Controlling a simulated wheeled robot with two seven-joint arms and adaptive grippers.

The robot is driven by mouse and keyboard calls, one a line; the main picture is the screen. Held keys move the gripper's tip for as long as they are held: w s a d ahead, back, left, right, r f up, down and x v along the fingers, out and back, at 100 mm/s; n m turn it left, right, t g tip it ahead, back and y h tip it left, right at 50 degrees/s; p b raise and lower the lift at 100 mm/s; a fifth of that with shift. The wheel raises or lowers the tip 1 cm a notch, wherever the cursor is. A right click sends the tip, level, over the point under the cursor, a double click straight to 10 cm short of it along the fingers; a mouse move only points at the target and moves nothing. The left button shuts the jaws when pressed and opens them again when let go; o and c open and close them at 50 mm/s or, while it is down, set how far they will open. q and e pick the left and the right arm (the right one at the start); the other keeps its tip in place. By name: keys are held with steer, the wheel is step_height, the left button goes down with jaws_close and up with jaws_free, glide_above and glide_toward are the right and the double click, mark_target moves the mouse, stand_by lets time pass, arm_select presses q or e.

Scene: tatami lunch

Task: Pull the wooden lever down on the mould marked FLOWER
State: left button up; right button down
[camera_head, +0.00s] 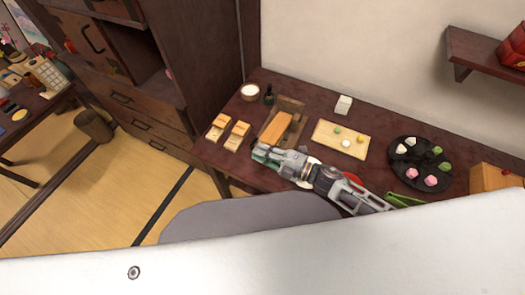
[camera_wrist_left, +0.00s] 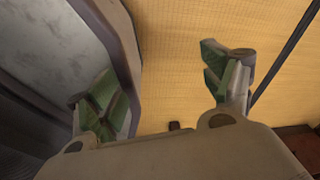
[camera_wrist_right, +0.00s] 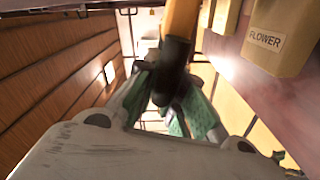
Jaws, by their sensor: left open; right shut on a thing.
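My right gripper (camera_head: 257,152) is at the table's front edge, just before the moulds. In the right wrist view it (camera_wrist_right: 165,105) is shut on an orange wooden bar (camera_wrist_right: 183,18), dark at its lower end. The bar looks like a lever; I cannot tell which mould it belongs to. The mould marked FLOWER (camera_wrist_right: 282,22) is beside the bar, to its right. Two pale wooden moulds, one left (camera_head: 215,127) and one right (camera_head: 237,137), stand at the table's left end; their labels are unreadable in the head view. My left gripper (camera_wrist_left: 165,90) is open and empty above the tatami.
A white cup (camera_head: 250,91) and small dark bottle (camera_head: 268,95) are behind.

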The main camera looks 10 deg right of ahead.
steer(key=c, duration=1.6)
jaws_free()
steer(key=shift+f, duration=0.2)
steer(key=shift+o, duration=0.2)
steer(key=shift+s, duration=0.1)
steer(key=shift+o, duration=0.2)
steer(key=shift+d, duration=0.2)
steer(key=shift+o, duration=0.3)
steer(key=shift+s+d+f, duration=0.1)
steer(key=shift+s+d, duration=0.05)
steer(key=v, duration=1.1)
steer(key=shift+r, duration=0.25)
steer(key=shift+s, duration=0.15)
